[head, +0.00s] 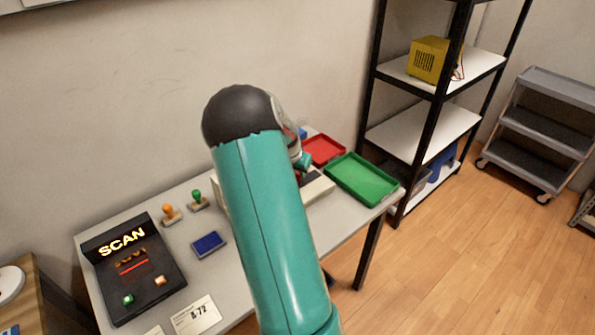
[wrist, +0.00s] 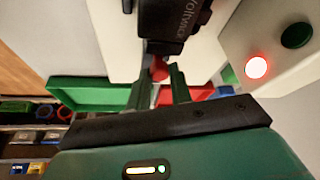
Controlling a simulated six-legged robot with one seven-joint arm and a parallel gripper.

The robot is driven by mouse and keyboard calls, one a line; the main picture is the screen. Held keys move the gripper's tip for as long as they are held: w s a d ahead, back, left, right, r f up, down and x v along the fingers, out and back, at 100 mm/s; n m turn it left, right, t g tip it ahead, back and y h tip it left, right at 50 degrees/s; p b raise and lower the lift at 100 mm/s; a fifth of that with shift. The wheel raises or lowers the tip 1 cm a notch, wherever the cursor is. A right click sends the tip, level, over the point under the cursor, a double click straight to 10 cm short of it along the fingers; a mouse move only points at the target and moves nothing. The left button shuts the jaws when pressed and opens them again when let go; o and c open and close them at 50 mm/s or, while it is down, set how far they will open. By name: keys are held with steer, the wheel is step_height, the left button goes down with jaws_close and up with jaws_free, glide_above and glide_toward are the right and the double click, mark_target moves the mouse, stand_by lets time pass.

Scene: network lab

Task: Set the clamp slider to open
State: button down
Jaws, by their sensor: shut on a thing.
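In the wrist view my gripper (wrist: 160,80) is shut on a small red knob (wrist: 159,67), which looks like the clamp slider's handle. The knob sits at the lower end of a black device (wrist: 172,22) with white lettering, over a pale fixture surface. The slider's track and its position marks cannot be made out. In the head view my teal arm hides most of the pale fixture (head: 318,187) and my gripper's fingers.
A lit red lamp (wrist: 256,67) and a dark green button (wrist: 297,35) are on a pale panel beside the device. A green tray (head: 362,178) and a red tray (head: 322,149) lie behind. A SCAN box (head: 135,275) and a blue pad (head: 208,244) stand left on the table.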

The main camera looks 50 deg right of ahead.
mark_target(305, 181)
steer(key=shift+s+d, duration=0.2)
steer(key=shift+d, duration=0.55)
steer(key=shift+s+d, duration=0.15)
steer(key=shift+d, duration=0.6)
steer(key=c, duration=1.3)
jaws_free()
steer(key=shift+d, duration=0.15)
steer(key=shift+a+r, duration=0.25)
steer(key=shift+r, duration=0.05)
steer(key=v, duration=1.3)
steer(key=shift+r, duration=0.1)
steer(key=shift+a, duration=0.1)
